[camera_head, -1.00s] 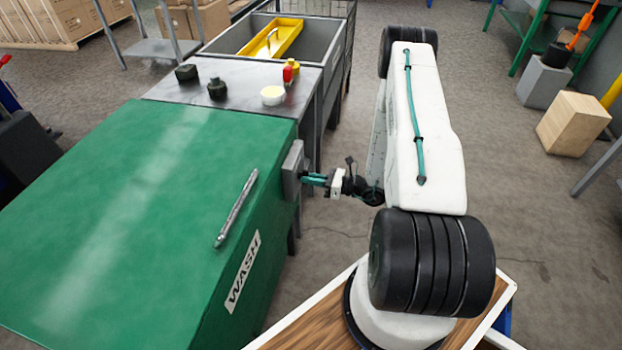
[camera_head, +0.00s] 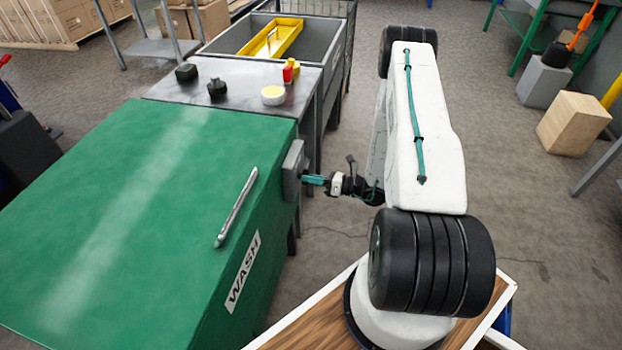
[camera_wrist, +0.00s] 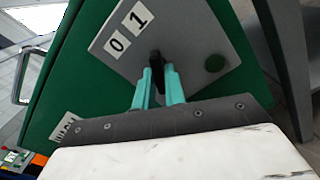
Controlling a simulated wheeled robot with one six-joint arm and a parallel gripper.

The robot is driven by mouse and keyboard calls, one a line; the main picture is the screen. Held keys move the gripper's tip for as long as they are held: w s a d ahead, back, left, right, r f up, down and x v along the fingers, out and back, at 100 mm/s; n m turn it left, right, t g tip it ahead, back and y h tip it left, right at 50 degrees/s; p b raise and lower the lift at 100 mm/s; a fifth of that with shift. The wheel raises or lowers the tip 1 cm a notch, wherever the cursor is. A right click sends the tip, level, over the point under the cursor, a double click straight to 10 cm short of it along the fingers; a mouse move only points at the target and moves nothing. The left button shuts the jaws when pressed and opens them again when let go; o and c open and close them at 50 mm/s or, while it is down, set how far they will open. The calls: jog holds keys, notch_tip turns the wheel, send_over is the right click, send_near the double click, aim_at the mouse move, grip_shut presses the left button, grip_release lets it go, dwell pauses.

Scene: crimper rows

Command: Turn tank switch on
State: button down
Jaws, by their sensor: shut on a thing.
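The green tank (camera_head: 130,200), labelled WASH, fills the left of the head view. A grey switch plate (camera_head: 291,170) sits on its right side. In the head view my gripper (camera_head: 304,180) meets the plate, and the knob is hidden.
A metal handle (camera_head: 236,208) lies along the tank top. Behind it, a grey table (camera_head: 235,85) holds dark knobs, a red and yellow item and a pale round tub (camera_head: 273,95). A grey sink (camera_head: 322,55) holds a yellow tray.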

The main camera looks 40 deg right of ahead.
jog(key=c, duration=1.5)
grip_release()
jog(key=shift+o, duration=0.2)
jog(key=v, duration=0.7)
jog(key=shift+s+d, duration=0.3)
